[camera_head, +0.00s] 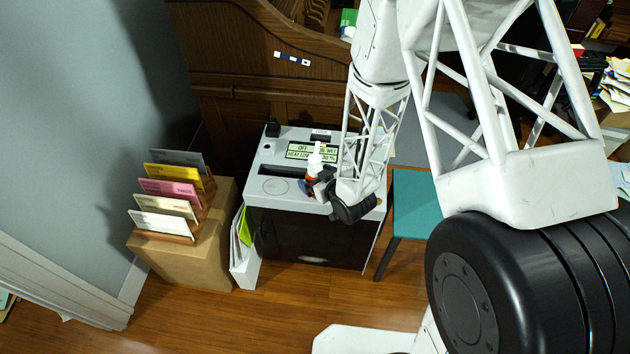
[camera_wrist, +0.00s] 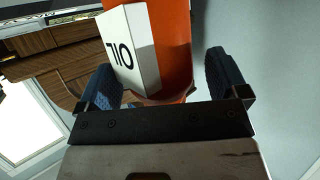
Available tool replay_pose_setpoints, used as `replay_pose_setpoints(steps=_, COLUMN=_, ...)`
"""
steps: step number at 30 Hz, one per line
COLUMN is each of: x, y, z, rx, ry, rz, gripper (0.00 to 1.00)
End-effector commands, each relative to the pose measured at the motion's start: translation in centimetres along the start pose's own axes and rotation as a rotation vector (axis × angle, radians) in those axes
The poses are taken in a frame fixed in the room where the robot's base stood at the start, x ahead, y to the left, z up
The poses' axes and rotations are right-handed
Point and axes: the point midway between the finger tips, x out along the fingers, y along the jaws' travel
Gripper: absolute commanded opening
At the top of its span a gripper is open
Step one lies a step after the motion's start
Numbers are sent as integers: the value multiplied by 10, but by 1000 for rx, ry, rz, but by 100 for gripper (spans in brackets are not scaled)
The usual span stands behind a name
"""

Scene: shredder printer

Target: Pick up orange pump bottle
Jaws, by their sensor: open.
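The orange pump bottle (camera_head: 314,168) has a white top and stands on top of the shredder, just left of my gripper (camera_head: 318,188) in the head view. In the wrist view the orange bottle (camera_wrist: 174,45) with a white label reading "OIL" is between the two dark blue finger pads of my gripper (camera_wrist: 165,80). The fingers are open, one on each side of the bottle, with a gap visible at the right pad. The bottle's upper part is cut off in the wrist view, and my gripper hides part of it in the head view.
The shredder (camera_head: 263,187) has a grey top with a slot and display panel. A cardboard box (camera_head: 190,262) with a letter rack stands left. A teal seat (camera_head: 412,205) is right of the shredder.

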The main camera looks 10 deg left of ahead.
Motion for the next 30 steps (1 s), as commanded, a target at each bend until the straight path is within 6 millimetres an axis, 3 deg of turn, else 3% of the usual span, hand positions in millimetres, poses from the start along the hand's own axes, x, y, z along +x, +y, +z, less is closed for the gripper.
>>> replay_pose_setpoints(steps=21, x=6, y=0, z=0, rx=0, ry=0, rz=1, gripper=92)
replay_pose_setpoints(steps=23, x=6, y=0, z=0, rx=0, ry=0, rz=1, gripper=86)
replay_pose_setpoints(steps=30, x=6, y=0, z=0, rx=0, ry=0, rz=1, gripper=49)
